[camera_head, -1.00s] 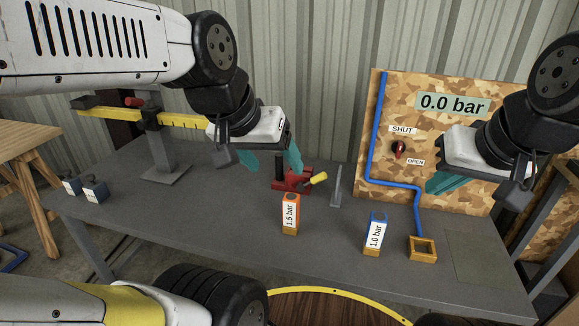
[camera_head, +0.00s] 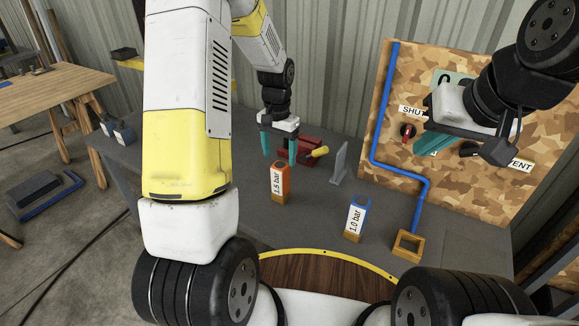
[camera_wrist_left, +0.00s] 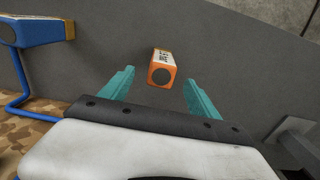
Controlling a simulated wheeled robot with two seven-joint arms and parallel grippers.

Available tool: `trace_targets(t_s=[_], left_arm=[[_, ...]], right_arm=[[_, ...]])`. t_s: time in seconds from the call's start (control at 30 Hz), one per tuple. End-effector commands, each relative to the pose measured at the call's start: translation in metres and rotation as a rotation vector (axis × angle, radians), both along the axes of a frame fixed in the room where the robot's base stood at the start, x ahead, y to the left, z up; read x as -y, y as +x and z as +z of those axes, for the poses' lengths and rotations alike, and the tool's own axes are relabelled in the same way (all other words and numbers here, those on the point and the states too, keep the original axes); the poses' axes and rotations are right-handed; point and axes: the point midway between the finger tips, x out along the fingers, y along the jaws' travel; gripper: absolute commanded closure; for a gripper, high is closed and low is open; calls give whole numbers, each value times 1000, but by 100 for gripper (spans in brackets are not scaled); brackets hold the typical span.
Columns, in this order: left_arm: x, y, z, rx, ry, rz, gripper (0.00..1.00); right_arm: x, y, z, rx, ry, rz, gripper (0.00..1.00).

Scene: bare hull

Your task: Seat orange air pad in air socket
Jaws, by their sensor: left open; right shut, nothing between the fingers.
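The orange pad (camera_head: 278,180), labelled 1.5 bar, stands upright on the grey bench. My left gripper (camera_head: 279,151) is open, pointing down just above it. In the left wrist view the pad (camera_wrist_left: 163,68) shows its round dark top, between and beyond the two teal fingers (camera_wrist_left: 159,82); they look clear of it. The air socket, a square wooden frame (camera_head: 408,246) at the end of the blue pipe, sits empty at the bench's right. My right gripper (camera_head: 434,128) is shut and empty in front of the camouflage panel, covering part of the gauge.
A blue pad (camera_head: 356,216), labelled 1.0 bar, stands between the orange pad and the socket. A red clamp with a yellow handle (camera_head: 318,152) and a grey upright plate (camera_head: 340,163) stand close behind the orange pad. The blue pipe (camera_head: 383,110) runs down the panel.

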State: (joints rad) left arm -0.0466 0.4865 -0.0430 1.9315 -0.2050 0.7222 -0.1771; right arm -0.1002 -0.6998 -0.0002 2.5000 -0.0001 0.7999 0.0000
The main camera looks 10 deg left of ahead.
Motion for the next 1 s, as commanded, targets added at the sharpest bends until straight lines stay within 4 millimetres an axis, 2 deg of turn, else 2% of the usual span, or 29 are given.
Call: trace_targets(t_s=[0.67,0.97,1.0], left_arm=[[-1,10,-83,-17,5,-10,29],[-1,11,-89,-13,5,-10,29],[-1,11,-89,-13,5,-10,33]], right_arm=[[0,0,0,0,0,0,100],[0,0,0,0,0,0,100],[0,0,0,0,0,0,100]])
